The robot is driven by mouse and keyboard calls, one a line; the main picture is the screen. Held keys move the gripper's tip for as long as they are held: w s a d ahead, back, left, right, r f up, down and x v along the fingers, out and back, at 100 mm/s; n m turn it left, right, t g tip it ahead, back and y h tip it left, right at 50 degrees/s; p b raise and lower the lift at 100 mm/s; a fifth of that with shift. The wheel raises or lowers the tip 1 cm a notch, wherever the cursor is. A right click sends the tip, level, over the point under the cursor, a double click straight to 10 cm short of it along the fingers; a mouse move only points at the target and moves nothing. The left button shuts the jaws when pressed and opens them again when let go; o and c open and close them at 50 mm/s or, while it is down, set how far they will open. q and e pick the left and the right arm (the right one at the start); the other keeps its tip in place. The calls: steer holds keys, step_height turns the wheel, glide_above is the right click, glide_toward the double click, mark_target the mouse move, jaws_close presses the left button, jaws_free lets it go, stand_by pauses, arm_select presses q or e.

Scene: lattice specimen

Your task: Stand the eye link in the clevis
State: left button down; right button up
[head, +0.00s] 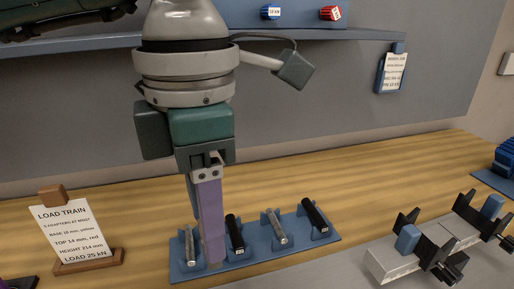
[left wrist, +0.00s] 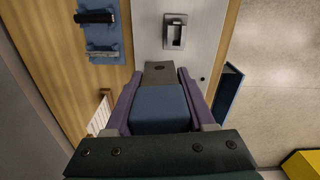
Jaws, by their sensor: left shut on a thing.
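My left gripper (head: 212,262) comes down from the top in the head view, its purple fingers seen nearly edge-on. In the left wrist view the gripper (left wrist: 160,85) is shut on the eye link (left wrist: 159,108), a blue block with a grey end and a small dark hole. The fingers hide the link in the head view. The clevis (left wrist: 175,32), a small grey metal piece with a dark slot, stands on a pale grey surface ahead of the link's tip, apart from it in the picture. I cannot make out the clevis in the head view. My right gripper is not in view.
A blue rack (head: 265,252) holds several grey and black pins. A load train card (head: 75,232) stands at left. Pale bars with blue blocks and black brackets (head: 400,262) lie at right. A blue shelf (head: 330,35) runs above. Bare wooden bench (head: 340,170) lies behind the rack.

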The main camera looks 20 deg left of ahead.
arm_select(q)
steer(key=s+d+f+n+b, duration=0.1)
steer(key=f+n+b, duration=0.1)
steer(key=f+n, duration=0.4)
steer(key=s+d+f+n+b, duration=0.1)
steer(key=d+f+n+b, duration=0.1)
steer(key=f+n, duration=0.4)
steer(key=n, duration=0.4)
steer(key=shift+d+n, duration=0.3)
steer(key=c, duration=0.9)
jaws_free()
jaws_close()
steer(key=shift+r, duration=0.15)
